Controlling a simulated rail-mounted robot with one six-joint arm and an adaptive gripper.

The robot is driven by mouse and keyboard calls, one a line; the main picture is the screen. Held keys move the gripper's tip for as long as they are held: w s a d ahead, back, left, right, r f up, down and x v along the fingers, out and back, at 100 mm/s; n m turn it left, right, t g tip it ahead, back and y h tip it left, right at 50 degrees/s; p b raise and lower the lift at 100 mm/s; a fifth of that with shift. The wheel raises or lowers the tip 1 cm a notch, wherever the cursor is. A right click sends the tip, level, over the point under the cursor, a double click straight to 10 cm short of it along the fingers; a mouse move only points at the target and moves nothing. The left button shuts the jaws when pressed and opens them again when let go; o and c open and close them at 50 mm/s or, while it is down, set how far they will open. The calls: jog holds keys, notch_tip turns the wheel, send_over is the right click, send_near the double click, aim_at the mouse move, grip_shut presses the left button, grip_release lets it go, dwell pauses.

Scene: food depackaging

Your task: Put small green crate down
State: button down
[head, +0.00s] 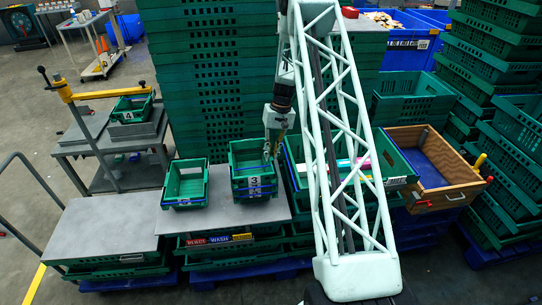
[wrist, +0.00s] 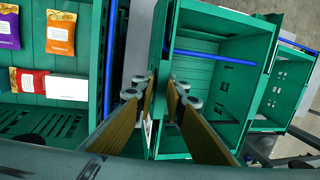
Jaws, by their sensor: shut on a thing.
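A crate marked 4 (head: 130,108) sits on a side table. A large green crate with food packets (wrist: 50,88) is close on the other side. Tall crate stacks (head: 215,70) rise behind.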

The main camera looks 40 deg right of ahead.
jog(key=shift+f, duration=0.1)
jog(key=c, duration=2.6)
grip_release()
jog(key=shift+c, duration=0.2)
jog(key=b+v, duration=0.1)
jog(key=v, duration=1.1)
jog(key=shift+a+r, duration=0.1)
jog(key=shift+r, duration=0.15)
